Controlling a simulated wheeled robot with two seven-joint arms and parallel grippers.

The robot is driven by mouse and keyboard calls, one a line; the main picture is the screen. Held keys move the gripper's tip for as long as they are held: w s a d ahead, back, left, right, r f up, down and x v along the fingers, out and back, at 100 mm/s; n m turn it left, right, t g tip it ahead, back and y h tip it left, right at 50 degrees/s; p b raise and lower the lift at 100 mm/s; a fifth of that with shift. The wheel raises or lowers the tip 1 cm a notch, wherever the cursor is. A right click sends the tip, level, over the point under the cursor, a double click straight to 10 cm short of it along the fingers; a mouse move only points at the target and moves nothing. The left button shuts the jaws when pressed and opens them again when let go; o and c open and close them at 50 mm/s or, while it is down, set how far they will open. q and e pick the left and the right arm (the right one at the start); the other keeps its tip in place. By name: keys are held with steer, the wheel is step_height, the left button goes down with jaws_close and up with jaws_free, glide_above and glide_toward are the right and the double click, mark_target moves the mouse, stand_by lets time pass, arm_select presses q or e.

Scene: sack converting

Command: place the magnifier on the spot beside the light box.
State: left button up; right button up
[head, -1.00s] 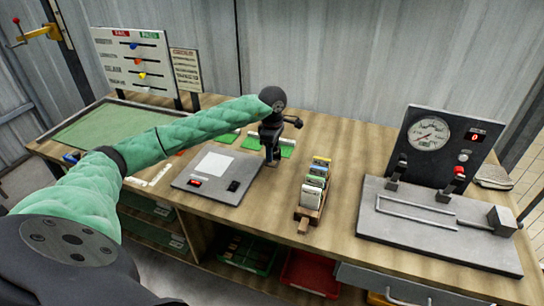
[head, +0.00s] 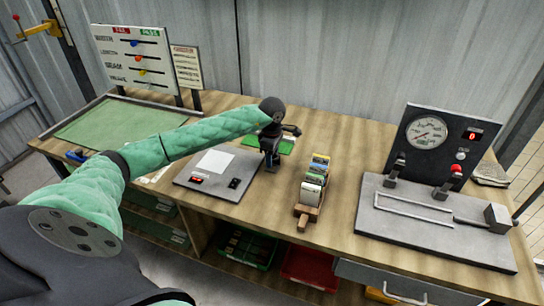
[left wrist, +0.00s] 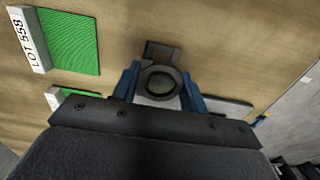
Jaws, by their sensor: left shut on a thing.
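My left gripper (head: 271,163) is low over the table, just right of the light box (head: 190,183). In the left wrist view, the gripper (left wrist: 160,88) is shut on the magnifier, a small dark piece with a round lens (left wrist: 160,83) between the blue fingers. In the head view the magnifier is hard to make out against the dark gripper. I cannot tell whether it touches the table. The spot beside the light box cannot be made out clearly. My right gripper is not in view.
A wooden rack of cards (head: 308,211) stands right of the gripper. Green swatches (head: 285,146) lie behind the gripper. A gauge press (head: 440,235) fills the right side, and a green mat (head: 110,130) lies at left. Bare tabletop (head: 345,150) shows behind the rack.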

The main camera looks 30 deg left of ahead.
arm_select(q)
steer(key=shift+f, duration=0.1)
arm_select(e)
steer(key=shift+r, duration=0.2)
arm_select(q)
steer(key=o, duration=1)
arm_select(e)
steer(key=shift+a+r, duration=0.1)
arm_select(q)
steer(key=shift+r, duration=0.45)
step_height(320, 180, up, 11)
steer(key=b, duration=0.4)
steer(key=shift+r+b, duration=0.2)
steer(key=shift+b, duration=0.1)
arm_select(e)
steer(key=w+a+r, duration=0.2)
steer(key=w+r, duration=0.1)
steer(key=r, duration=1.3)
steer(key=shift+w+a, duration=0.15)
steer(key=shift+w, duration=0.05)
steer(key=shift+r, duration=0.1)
